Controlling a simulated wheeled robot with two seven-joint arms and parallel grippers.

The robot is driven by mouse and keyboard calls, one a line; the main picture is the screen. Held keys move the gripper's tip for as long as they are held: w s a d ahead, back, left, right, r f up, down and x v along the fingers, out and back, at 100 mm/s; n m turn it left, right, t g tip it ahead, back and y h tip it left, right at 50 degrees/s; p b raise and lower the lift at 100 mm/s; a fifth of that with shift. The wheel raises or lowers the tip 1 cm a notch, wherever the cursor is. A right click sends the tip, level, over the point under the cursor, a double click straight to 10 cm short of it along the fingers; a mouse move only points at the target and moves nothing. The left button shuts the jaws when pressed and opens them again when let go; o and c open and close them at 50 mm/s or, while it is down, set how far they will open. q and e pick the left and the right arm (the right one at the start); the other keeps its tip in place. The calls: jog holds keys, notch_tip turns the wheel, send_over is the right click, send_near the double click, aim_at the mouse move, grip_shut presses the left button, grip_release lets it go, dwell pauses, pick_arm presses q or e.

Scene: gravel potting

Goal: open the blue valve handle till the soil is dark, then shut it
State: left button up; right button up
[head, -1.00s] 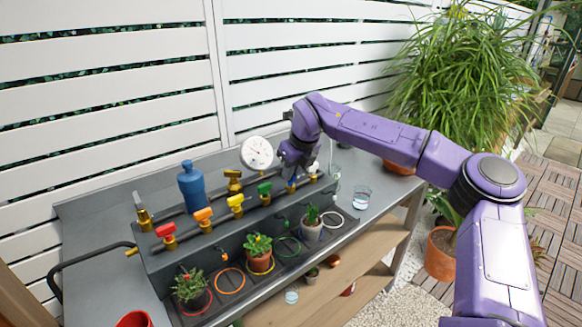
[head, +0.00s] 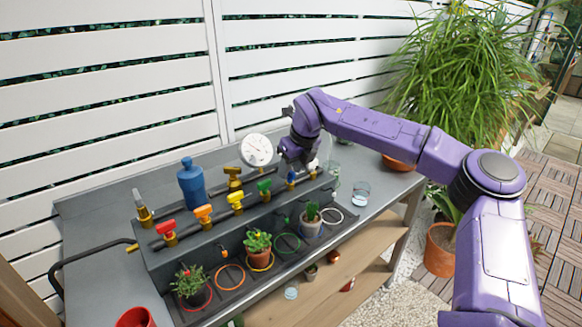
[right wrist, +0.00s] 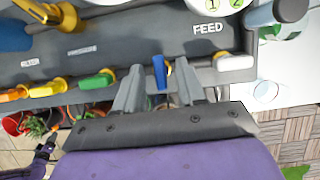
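The blue valve handle (head: 291,174) is on the rail between the green handle (head: 264,186) and the white one. In the right wrist view, the blue handle (right wrist: 159,72) points crosswise, while the green and white handles lie along the rail. My right gripper (head: 292,164) is open; its fingers (right wrist: 160,88) stand on either side of the blue handle with gaps. A small plant in a pale pot (head: 311,230) stands in the blue ring (head: 318,235); its soil colour is too small to tell. A purple part with a dark end, apparently my left arm, shows at the wrist view's lower left.
Red (head: 166,229), orange (head: 203,213) and yellow (head: 236,200) handles share the rail. A gauge (head: 256,150) and blue bottle (head: 191,184) stand behind. Potted plants sit in front; a glass (head: 361,194) stands at right.

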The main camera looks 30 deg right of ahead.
jog(key=v, duration=1)
jog(key=shift+r+b, duration=0.2)
jog(key=shift+b, duration=0.1)
jog(key=shift+r, duration=0.1)
dwell(5.8)
